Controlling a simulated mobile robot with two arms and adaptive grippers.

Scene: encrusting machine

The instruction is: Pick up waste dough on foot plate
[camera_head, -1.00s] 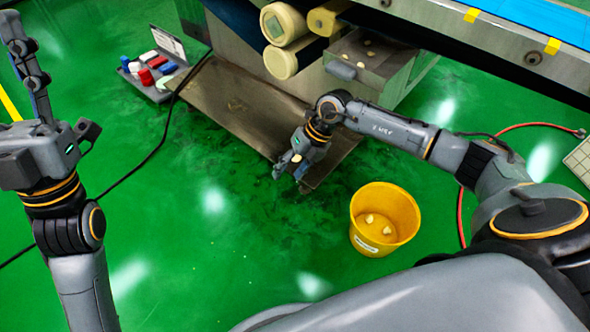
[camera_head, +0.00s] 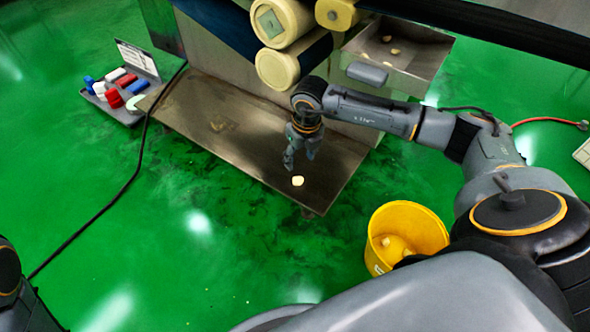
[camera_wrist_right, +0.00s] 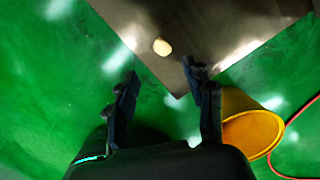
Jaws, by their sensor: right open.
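A small pale piece of waste dough (camera_head: 298,181) lies on the brown metal foot plate (camera_head: 192,115), near its front right corner. My right gripper (camera_head: 301,160) is open above the plate, just behind the dough in the head view. In the right wrist view the dough (camera_wrist_right: 162,46) lies on the foot plate (camera_wrist_right: 230,25), beyond the tips of my open right gripper (camera_wrist_right: 160,74) and roughly midway between them. The fingers look empty. My left gripper is out of view; only part of that arm shows at the lower left.
A yellow bucket (camera_head: 428,226) with pale dough pieces stands on the green floor to the right. A grey tray with red, blue and white items (camera_head: 120,95) is at the left. A black cable crosses the floor.

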